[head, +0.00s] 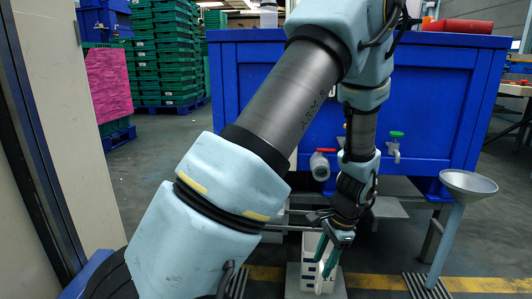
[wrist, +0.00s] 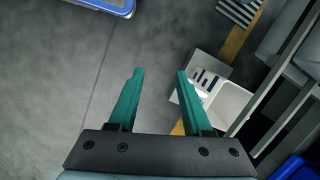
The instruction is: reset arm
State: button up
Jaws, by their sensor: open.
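My gripper (head: 326,262) hangs at the end of my bent arm, low in front of the big blue tank. In the wrist view, its two green fingers (wrist: 160,75) stand wide apart with only grey floor between the tips. A white box with dark slots (head: 309,264) stands behind the gripper in the head view, partly hidden by it. What looks like the same white box shows beyond the right finger in the wrist view (wrist: 232,104). Nothing is held.
The blue tank (head: 260,95) with taps fills the back. A metal funnel on a stand (head: 468,183) is at right. Green crates (head: 162,60) are stacked at back left. A blue-rimmed container (wrist: 122,10) lies at the wrist view's top left. Open floor is at left.

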jog(key=s+a+r+n+t+h+p, duration=0.2)
jog(key=a+r+n+h+p, duration=0.1)
jog(key=a+r+n, duration=1.4)
jog(key=a+r+m+p, duration=0.1)
jog(key=a+r+p, duration=0.1)
jog(key=r+p, duration=1.7)
jog(key=a+r+m+p, duration=0.2)
jog(key=r+p, duration=1.7)
jog(key=r, duration=0.1)
jog(key=shift+w+a, duration=0.15)
